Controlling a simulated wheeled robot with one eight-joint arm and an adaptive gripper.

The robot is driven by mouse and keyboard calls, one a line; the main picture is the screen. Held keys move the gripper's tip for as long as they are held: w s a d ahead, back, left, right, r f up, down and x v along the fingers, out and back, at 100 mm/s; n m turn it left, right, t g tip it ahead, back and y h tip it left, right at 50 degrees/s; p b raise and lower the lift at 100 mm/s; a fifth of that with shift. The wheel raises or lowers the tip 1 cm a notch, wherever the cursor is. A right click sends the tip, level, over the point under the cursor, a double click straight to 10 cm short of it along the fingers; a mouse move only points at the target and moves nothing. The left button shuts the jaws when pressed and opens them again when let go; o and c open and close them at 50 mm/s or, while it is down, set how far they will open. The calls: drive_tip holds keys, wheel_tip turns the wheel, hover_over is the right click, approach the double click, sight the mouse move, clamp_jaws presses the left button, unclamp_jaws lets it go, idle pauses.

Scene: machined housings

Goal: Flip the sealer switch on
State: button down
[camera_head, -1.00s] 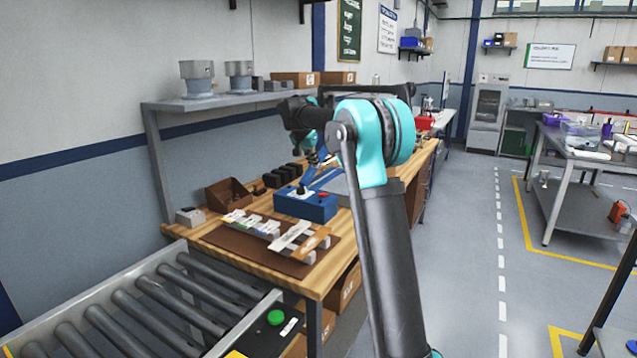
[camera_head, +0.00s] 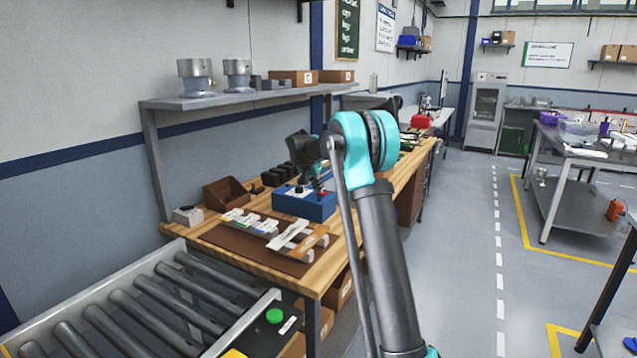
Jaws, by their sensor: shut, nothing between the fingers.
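The sealer looks like a blue box (camera_head: 303,206) on the wooden bench, left of my forearm. A pale plate on its top is partly covered, and a small red part (camera_head: 322,193) shows at its right. I cannot make out the switch or its position. My gripper (camera_head: 303,183) is small and dark under my wrist, pointing down just over the box's top. Its fingers look shut and empty. I cannot tell whether they touch the box. My arm hides the area right of the box.
A brown mat (camera_head: 262,245) with pale metal parts lies in front of the box. A brown bin (camera_head: 226,193) and a small grey box (camera_head: 187,215) stand to the left. Dark blocks (camera_head: 277,176) sit behind. A roller conveyor (camera_head: 140,310) borders the bench's near side.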

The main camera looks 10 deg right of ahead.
idle(0.3)
drive_tip(key=shift+s+a+f+t+h, duration=0.3)
drive_tip(key=shift+f+t+h, duration=0.2)
drive_tip(key=shift+f, duration=0.15)
drive_tip(key=shift+w+d, duration=0.1)
drive_tip(key=shift+d, duration=0.05)
drive_tip(key=shift+r, duration=0.1)
drive_tip(key=shift+r, duration=0.8)
drive_tip(key=shift+r, duration=0.1)
